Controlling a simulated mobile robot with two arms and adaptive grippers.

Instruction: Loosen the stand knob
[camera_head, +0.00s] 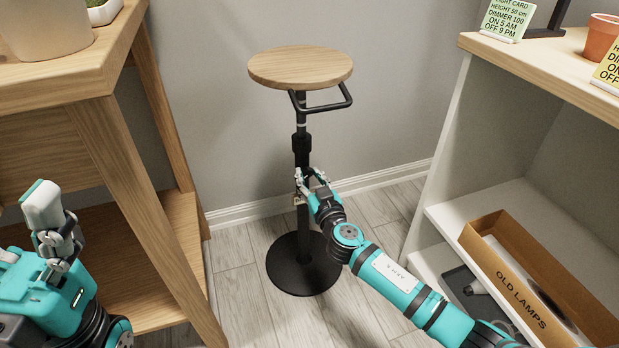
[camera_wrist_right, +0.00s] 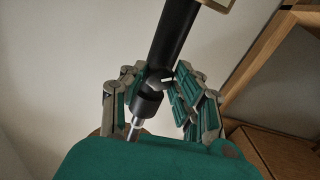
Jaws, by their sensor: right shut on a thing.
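The stand has a round wooden top (camera_head: 300,66), a black pole (camera_head: 302,150) and a round black base (camera_head: 302,265) on the floor. My right gripper (camera_head: 312,178) is at the pole, about midway down. In the right wrist view its fingers stand on both sides of the dark stand knob (camera_wrist_right: 160,80), which has a white mark, and are shut on it. The pole (camera_wrist_right: 178,35) runs behind the knob there. The knob is too small and covered to make out in the head view. My left gripper (camera_head: 60,235) is at the lower left, away from the stand; its jaw opening is unclear.
A bent black handle (camera_head: 345,97) sticks out under the top. A wooden plant table (camera_head: 90,90) stands on the left. A shelf unit (camera_head: 450,130) on the right holds a cardboard box (camera_head: 525,300) marked "OLD LAMPS". A wall (camera_head: 400,80) is close behind the stand.

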